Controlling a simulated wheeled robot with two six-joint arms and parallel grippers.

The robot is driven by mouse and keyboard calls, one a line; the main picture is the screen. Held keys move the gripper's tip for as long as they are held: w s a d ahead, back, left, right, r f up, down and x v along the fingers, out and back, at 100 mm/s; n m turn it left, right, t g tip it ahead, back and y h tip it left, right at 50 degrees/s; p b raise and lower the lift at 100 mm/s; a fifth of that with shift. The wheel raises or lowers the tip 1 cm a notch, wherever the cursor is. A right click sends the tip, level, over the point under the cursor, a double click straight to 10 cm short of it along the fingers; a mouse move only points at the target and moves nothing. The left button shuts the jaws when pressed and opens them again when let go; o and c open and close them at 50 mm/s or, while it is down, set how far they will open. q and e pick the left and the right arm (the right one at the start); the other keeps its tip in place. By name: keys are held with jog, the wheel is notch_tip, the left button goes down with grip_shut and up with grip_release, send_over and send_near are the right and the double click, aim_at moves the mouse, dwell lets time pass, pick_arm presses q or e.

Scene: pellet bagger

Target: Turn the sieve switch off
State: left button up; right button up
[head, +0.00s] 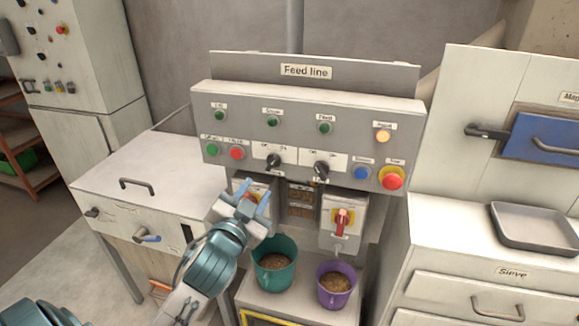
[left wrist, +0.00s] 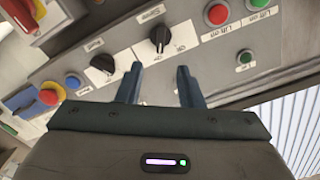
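The sieve switch (head: 273,160) is the left of two black rotary knobs on the front of the Feed line panel. In the left wrist view this knob (left wrist: 160,38) appears upside down under its label, just beyond the fingertips. I cannot tell surely which mark its pointer faces. My left gripper (head: 254,193) is just below and left of the knob in the head view. It is open and empty; its two fingers (left wrist: 158,77) point toward the panel, apart from the knob. My right gripper is not in view.
A second black knob (head: 321,170) is close on the right. Red (head: 237,153) and green (head: 211,150) buttons are on the left; a blue button (head: 361,173) and red emergency button (head: 392,178) on the right. Below are a red-handled switch (head: 342,220), teal bucket (head: 289,246) and purple bucket (head: 351,270).

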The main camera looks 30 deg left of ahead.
aim_at(271, 165)
pick_arm(q)
jog(key=p+x, duration=0.1)
jog(key=x, duration=0.7)
jog(key=shift+w+a+p, duration=0.1)
jog(key=shift+w+p, duration=0.2)
jog(key=shift+p, duration=0.1)
jog(key=shift+x, duration=0.8)
jog(key=shift+f, duration=0.1)
jog(key=shift+c, duration=0.2)
grip_shut()
